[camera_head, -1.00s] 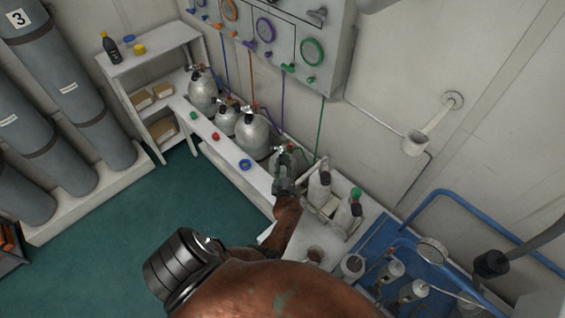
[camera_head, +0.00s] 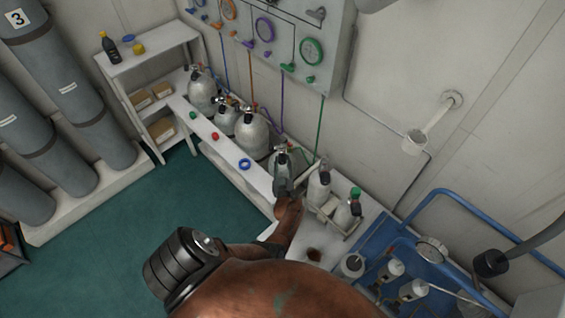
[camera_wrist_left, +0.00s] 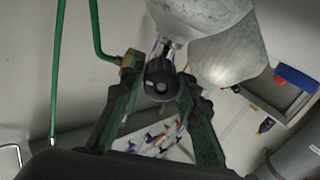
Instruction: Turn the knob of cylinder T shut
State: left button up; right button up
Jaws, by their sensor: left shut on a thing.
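Several pale grey cylinders stand in a row on the white bench along the wall. My left gripper (camera_head: 281,170) is at the rightmost cylinder of this row (camera_head: 294,161), the one nearest the green hose, and partly hides it. I cannot read a letter T on any cylinder. In the left wrist view, my left gripper (camera_wrist_left: 158,72) is shut around a black knob (camera_wrist_left: 159,78), one finger on each side. A brass fitting (camera_wrist_left: 129,61) with a green hose is close beside the left finger. My right gripper is not in view.
A gauge panel (camera_head: 290,35) hangs above, with coloured hoses running down. A blue rail (camera_head: 440,200) is at the right.

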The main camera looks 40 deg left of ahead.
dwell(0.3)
pick_arm(q)
jog(key=o, duration=1.2)
jog(key=shift+c, duration=0.2)
